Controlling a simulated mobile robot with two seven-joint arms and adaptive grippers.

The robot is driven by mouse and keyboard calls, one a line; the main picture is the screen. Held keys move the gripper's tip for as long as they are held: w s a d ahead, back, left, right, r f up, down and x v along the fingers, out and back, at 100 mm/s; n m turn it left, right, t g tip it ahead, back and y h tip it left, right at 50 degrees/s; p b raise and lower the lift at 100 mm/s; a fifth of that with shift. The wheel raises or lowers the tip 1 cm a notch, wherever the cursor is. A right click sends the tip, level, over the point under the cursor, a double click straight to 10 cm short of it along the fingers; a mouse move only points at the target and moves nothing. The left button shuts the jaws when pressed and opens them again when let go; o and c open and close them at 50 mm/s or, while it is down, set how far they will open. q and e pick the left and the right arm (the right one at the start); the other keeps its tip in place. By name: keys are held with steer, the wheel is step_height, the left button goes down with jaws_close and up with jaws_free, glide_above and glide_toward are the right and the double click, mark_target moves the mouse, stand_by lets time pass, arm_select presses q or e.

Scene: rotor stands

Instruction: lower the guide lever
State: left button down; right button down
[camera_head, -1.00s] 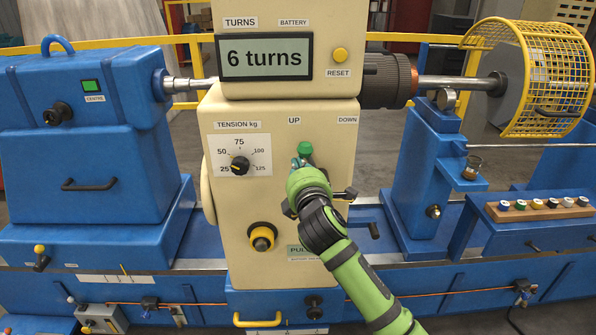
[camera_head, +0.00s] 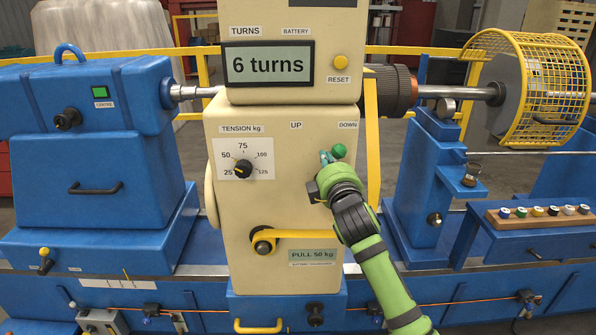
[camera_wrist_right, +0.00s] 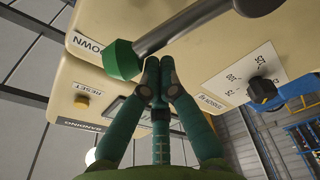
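The guide lever is a grey rod (camera_wrist_right: 190,28) with a green knob (camera_head: 339,150) on the cream panel (camera_head: 230,215). The knob sits below the DOWN label (camera_head: 348,125), right of the UP label (camera_head: 296,125). In the right wrist view the knob (camera_wrist_right: 122,60) is left of the fingertips and the rod crosses just above them. My right gripper (camera_head: 325,157) has its fingers together, with nothing seen between them. It is beside the knob's left side; whether it touches the lever is unclear. My left gripper is not in view.
A yellow band (camera_head: 305,234) runs right from a roller (camera_head: 262,245) on the panel, and a vertical yellow strip (camera_head: 373,150) shows beside the housing. The display (camera_head: 267,64) reads 6 turns. A tension dial (camera_head: 243,169) is left of the lever. A yellow cage (camera_head: 540,85) stands right.

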steer(key=shift+d+f+m, duration=0.1)
steer(key=shift+d+m, duration=0.65)
steer(key=shift+m, duration=0.25)
